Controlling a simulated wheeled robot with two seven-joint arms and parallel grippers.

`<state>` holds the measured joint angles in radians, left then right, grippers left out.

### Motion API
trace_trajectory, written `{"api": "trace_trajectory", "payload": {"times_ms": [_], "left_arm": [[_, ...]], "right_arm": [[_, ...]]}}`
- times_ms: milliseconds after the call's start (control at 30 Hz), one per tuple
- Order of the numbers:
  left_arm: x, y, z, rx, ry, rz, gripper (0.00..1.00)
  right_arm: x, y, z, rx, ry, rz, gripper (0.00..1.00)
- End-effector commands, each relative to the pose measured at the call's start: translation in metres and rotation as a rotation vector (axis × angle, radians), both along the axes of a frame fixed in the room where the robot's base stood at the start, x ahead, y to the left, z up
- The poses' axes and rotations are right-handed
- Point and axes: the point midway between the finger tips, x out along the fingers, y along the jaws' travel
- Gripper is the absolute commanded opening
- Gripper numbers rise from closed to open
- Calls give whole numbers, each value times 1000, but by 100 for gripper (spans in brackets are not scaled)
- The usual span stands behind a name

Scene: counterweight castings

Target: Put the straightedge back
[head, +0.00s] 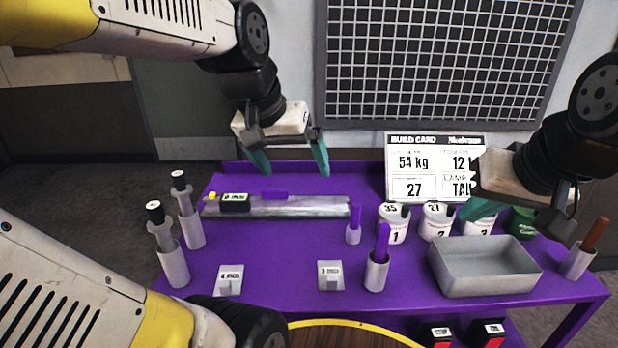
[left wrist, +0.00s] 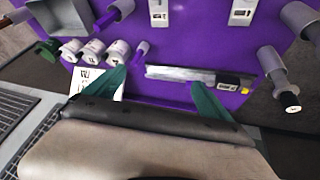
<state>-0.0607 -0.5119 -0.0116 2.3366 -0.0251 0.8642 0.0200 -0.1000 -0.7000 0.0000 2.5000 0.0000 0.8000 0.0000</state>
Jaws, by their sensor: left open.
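The straightedge, a long grey metal bar (head: 300,207), lies along the back of the purple table. A small black block with a white label (head: 235,203) sits at its left end. The bar also shows in the left wrist view (left wrist: 180,73). My left gripper (head: 295,173) is open and empty, its green fingers spread above and behind the bar; they also show in the left wrist view (left wrist: 160,77). My right gripper (head: 480,208) is at the right, over the white pots; only one green finger shows clearly, so its opening is unclear.
A build card (head: 430,160) stands at the back. White numbered pots (head: 393,226), a grey tray (head: 484,268) and a holder with a brown handle (head: 577,262) are at the right. Upright cylinders (head: 173,262) stand left, labelled blocks (head: 330,275) in front. The table's middle left is clear.

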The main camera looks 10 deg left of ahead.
Motion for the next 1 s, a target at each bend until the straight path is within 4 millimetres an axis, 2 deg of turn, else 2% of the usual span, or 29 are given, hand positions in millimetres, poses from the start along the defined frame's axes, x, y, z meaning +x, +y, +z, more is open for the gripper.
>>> {"api": "trace_trajectory", "payload": {"times_ms": [33, 100, 233, 1000], "left_arm": [[-15, -6, -2, -5, -30, -14, 94], [-29, -11, -7, -10, -58, -28, 94], [-43, -17, -13, -15, -90, -44, 94], [-46, -18, -15, -16, -97, -48, 94]], "right_arm": [[0, 0, 0, 0, 0, 0, 0], [0, 0, 0, 0, 0, 0, 0], [0, 0, 0, 0, 0, 0, 0], [0, 0, 0, 0, 0, 0, 0]]}}
